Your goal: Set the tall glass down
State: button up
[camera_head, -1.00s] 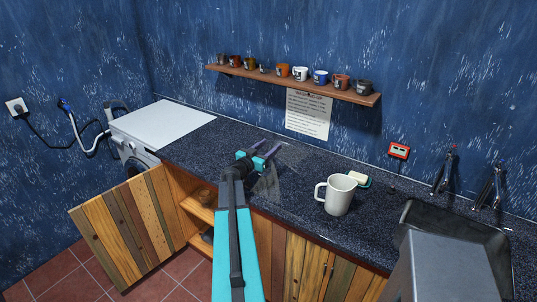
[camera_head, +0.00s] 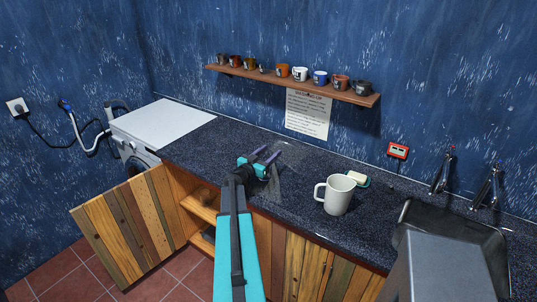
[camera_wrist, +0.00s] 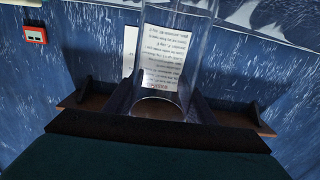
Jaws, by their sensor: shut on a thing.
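The tall glass (camera_wrist: 178,45) is clear and stands out in the wrist view, between the fingers of my gripper (camera_wrist: 163,100). My gripper is shut on it. In the head view my gripper (camera_head: 268,154) is over the dark speckled counter (camera_head: 228,140), left of the white mug. The glass is so transparent there that its outline is only faint. I cannot tell whether its base touches the counter.
The sink (camera_head: 440,222) is farther right. A shelf of mugs (camera_head: 290,83) hangs above a paper notice (camera_head: 308,115). A cabinet door (camera_head: 130,230) stands open at left.

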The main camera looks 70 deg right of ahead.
jog(key=shift+f, duration=0.1)
jog(key=o, duration=1.5)
jog(key=b+v, duration=0.4)
jog(key=v, duration=0.8)
